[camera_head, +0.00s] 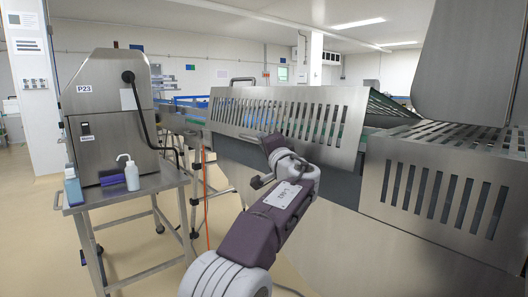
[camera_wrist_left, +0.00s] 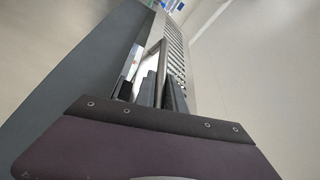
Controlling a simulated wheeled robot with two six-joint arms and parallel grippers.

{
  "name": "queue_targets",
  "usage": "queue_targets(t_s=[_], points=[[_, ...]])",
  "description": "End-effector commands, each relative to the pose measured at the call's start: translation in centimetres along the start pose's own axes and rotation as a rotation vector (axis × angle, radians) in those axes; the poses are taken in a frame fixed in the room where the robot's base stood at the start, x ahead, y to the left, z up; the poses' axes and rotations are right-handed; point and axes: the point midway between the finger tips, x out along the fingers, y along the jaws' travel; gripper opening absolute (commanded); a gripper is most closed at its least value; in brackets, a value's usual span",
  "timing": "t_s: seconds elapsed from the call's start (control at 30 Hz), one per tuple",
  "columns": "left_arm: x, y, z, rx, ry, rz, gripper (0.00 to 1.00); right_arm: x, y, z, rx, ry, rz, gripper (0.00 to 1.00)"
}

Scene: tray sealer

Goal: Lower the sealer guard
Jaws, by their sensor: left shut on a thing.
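The sealer guard (camera_head: 340,125), a grey metal panel with a row of slanted slots, hangs along the near side of the machine at centre. Its slotted face also shows edge-on in the left wrist view (camera_wrist_left: 183,62). My left gripper (camera_head: 270,143) is at the guard's lower edge, left of its middle. In the left wrist view my left gripper's fingers (camera_wrist_left: 158,88) are shut on the guard by a thin metal bar. The exact contact is partly hidden by the gripper body. My right gripper is in neither view.
A second slotted metal cover (camera_head: 440,195) and a tall raised panel (camera_head: 465,60) stand at right. At left, a steel cart (camera_head: 140,190) carries a metal box unit (camera_head: 110,110) and bottles. Floor between cart and machine is mostly clear, with an orange cable (camera_head: 205,200).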

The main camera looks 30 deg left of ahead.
Motion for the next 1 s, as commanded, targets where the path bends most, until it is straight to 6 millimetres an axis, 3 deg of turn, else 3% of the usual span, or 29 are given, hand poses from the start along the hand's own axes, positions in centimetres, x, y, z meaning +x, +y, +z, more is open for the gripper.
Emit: queue_targets(t_s=[0.03,0.1,0.5,0.7,1.0], points=[[-0.3,2.6,0.7,-0.005,-0.001,-0.003,0.0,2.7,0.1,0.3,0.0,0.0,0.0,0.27],[-0.3,4.1,0.9,-0.008,-0.001,-0.004,0.0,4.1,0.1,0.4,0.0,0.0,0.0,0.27],[-0.6,10.9,1.5,-0.008,-0.001,-0.004,0.0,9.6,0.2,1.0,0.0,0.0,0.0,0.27],[-0.6,12.5,1.5,-0.009,-0.001,-0.005,0.0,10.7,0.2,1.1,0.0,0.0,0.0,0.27],[-0.6,13.3,1.5,-0.005,-0.003,0.003,0.0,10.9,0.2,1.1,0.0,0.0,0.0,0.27]])
